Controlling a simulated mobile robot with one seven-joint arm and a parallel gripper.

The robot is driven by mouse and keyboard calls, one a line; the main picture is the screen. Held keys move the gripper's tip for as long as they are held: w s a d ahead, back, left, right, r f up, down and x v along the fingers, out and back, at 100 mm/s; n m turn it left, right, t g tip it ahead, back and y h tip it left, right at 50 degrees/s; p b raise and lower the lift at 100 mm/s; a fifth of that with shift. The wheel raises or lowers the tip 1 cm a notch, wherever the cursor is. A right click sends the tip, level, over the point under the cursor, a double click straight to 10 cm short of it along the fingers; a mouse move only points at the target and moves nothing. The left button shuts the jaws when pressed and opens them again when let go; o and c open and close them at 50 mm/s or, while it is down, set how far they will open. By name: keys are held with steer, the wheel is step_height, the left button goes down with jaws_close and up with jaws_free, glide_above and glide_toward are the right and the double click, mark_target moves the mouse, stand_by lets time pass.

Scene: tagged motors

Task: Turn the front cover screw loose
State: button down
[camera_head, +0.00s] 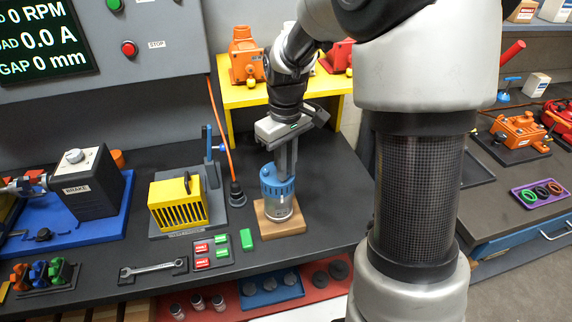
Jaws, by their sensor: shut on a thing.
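A unit with a blue top (277,180) and a clear or silvery lower body stands upright on a wooden block (268,230) near the middle of the bench. My gripper (284,170) points down from above, its fingers reaching the blue top. It is shut on a small part there, which the fingers hide. I cannot make out the front cover screw itself at this size.
A yellow slatted box (177,203) stands to the left, with a tray of red and green blocks (210,252) and a wrench (152,268) in front. A black cone (237,194) with an orange cable is close by. A yellow shelf (238,97) stands behind.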

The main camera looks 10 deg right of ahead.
steer(key=n, duration=0.2)
steer(key=n+p, duration=0.1)
steer(key=n, duration=0.2)
steer(key=shift+s+f+n, duration=0.15)
steer(key=shift+s+n, duration=0.05)
steer(key=shift+n, duration=0.1)
steer(key=shift+n+p, duration=0.75)
steer(key=shift+n, duration=1.35)
steer(key=shift+f, duration=0.1)
steer(key=c, duration=1.7)
jaws_free()
steer(key=shift+w, duration=0.1)
steer(key=shift+c, duration=0.2)
steer(key=shift+r, duration=0.2)
steer(key=shift+w+r, duration=0.15)
steer(key=shift+r, duration=0.15)
step_height(320, 180, up, 17)
steer(key=shift+f, duration=0.15)
